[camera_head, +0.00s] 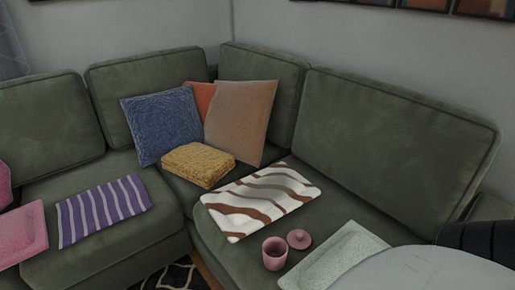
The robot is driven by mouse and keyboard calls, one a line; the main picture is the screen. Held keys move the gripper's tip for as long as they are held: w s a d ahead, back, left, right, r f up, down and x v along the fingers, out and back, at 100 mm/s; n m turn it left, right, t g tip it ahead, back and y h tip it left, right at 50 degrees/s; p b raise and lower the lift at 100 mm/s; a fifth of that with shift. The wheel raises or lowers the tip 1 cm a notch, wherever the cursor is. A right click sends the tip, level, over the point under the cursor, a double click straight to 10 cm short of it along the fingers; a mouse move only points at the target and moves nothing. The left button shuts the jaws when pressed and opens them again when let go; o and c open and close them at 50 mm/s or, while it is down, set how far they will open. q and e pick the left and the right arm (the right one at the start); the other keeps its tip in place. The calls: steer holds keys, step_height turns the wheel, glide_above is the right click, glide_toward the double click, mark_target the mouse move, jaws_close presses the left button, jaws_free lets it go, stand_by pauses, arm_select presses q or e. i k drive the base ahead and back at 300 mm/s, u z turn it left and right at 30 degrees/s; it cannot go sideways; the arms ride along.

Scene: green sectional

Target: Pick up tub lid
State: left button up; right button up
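The tub lid (299,239) is a small round pink disc with a knob on top. It lies on the green sofa seat, just behind and to the right of an open pink tub (275,253). The tub stands upright without a cover, its dark inside showing. Neither of my grippers is in the picture.
A pale speckled tray (335,257) lies right of the lid, and a brown-and-white striped cloth (260,201) lies behind it. A large white rounded surface (425,271) fills the lower right. A folded yellow towel (198,165) and cushions (240,123) sit in the corner.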

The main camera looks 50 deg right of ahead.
mark_target(298, 239)
steer(key=i, duration=2.45)
steer(key=z, duration=3.65)
